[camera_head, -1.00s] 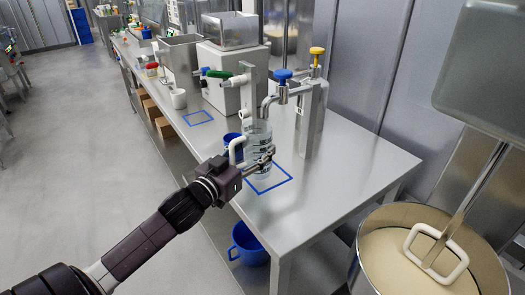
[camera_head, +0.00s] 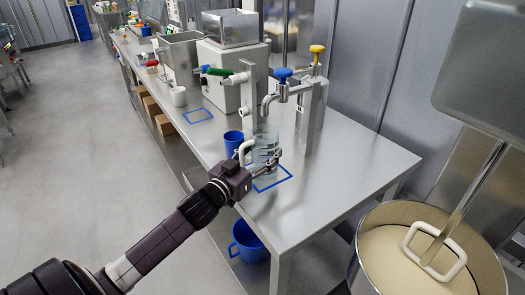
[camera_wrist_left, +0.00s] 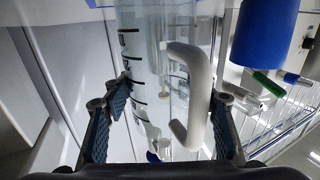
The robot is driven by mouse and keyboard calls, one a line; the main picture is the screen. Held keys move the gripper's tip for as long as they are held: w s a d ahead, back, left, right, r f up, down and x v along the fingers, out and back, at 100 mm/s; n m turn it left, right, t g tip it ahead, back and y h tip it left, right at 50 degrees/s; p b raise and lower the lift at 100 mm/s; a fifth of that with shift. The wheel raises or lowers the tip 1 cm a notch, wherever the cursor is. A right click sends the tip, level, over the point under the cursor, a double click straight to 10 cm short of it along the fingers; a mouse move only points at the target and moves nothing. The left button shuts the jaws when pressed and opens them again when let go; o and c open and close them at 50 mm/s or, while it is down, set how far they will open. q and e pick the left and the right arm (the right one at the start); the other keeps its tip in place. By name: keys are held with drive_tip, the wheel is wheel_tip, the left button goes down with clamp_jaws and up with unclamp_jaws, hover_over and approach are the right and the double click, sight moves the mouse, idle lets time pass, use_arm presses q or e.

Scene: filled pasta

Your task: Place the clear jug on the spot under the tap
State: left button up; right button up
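The clear jug (camera_head: 265,150) is upright, with a white handle and dark measuring marks. It is at the blue square outline (camera_head: 287,179), below the spout of the blue-handled tap (camera_head: 282,76); I cannot tell whether its base touches the table. My left gripper (camera_head: 270,164) has its fingers around the jug. In the left wrist view the jug (camera_wrist_left: 143,70) stands between the two finger pads, its handle towards the right finger. The outline is partly hidden behind the jug and gripper. My right gripper is not in view.
A blue cup (camera_head: 233,143) stands left of the jug. A yellow-handled tap (camera_head: 317,50) is on the steel column behind. The steel table (camera_head: 345,185) is clear at right.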

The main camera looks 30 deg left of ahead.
use_arm(q)
drive_tip(key=o, duration=0.4)
drive_tip(key=shift+o, duration=0.2)
drive_tip(key=shift+r, duration=0.2)
drive_tip(key=shift+s+f, duration=0.15)
drive_tip(key=shift+s, duration=0.1)
drive_tip(key=s+b, duration=0.1)
drive_tip(key=s, duration=1)
drive_tip(key=shift+s, duration=0.25)
